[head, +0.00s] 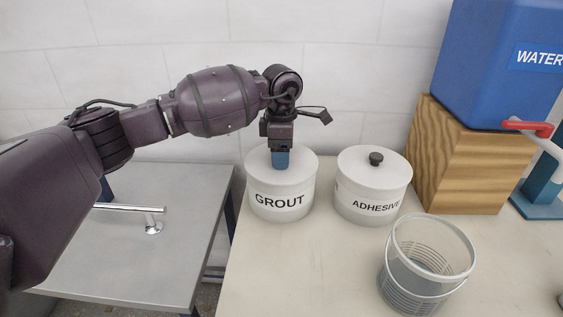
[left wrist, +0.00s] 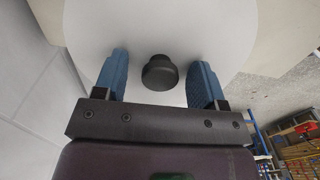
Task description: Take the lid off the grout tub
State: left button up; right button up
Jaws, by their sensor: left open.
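The white grout tub (head: 283,203) stands upright on the pale bench, its lid (head: 300,164) on top. In the left wrist view the white lid (left wrist: 160,28) fills the upper middle, with its dark round knob (left wrist: 160,73) in the centre. My left gripper (head: 280,166) points down at the lid. In the left wrist view its blue fingers (left wrist: 158,85) are open, one on each side of the knob, with a gap on both sides. The fingers hide the knob in the head view. My right gripper is not in view.
A white adhesive tub (head: 372,204) with a dark-knobbed lid stands just right of the grout tub. A clear bucket (head: 428,262) is at the front right. A blue water container (head: 493,65) sits on a wooden block (head: 455,160). A white wall (head: 340,60) is close behind.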

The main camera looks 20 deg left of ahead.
pick_arm(q)
jog(key=c, duration=1)
jog(key=shift+r, duration=0.15)
